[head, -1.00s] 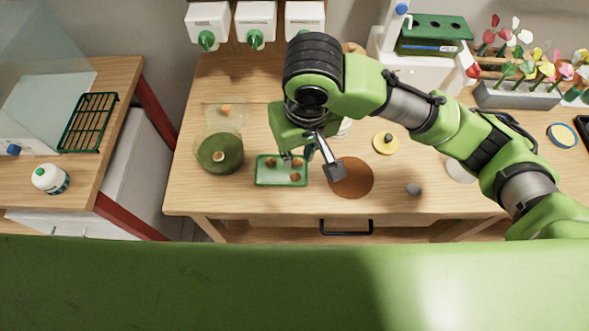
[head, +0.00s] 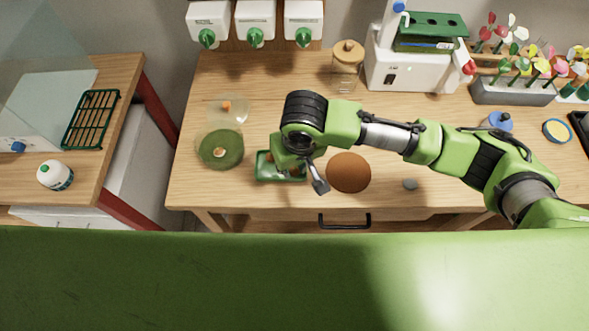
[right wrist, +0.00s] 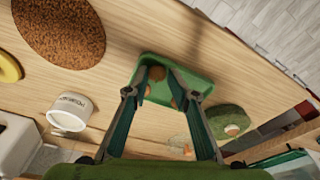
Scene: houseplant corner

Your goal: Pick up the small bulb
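A green tray (head: 262,176) holding brown bulbs stands on the wooden table. My right gripper (right wrist: 157,80) is over it, pointing down, and hides much of it in the head view. In the right wrist view the tray (right wrist: 195,84) lies beyond the fingertips. The fingers are apart. One brown bulb (right wrist: 157,73) shows between the tips; another (right wrist: 178,98) is partly hidden by a finger. I see no bulb gripped. Another bulb (head: 219,152) sits on a round dark green mat (head: 207,160). Which bulb is the small one, I cannot tell. My left gripper is out of view.
A clear dish (head: 239,117) with an orange-brown piece is behind the mat. A glass jar (head: 347,68) and flower trough (head: 512,92) stand at the back.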

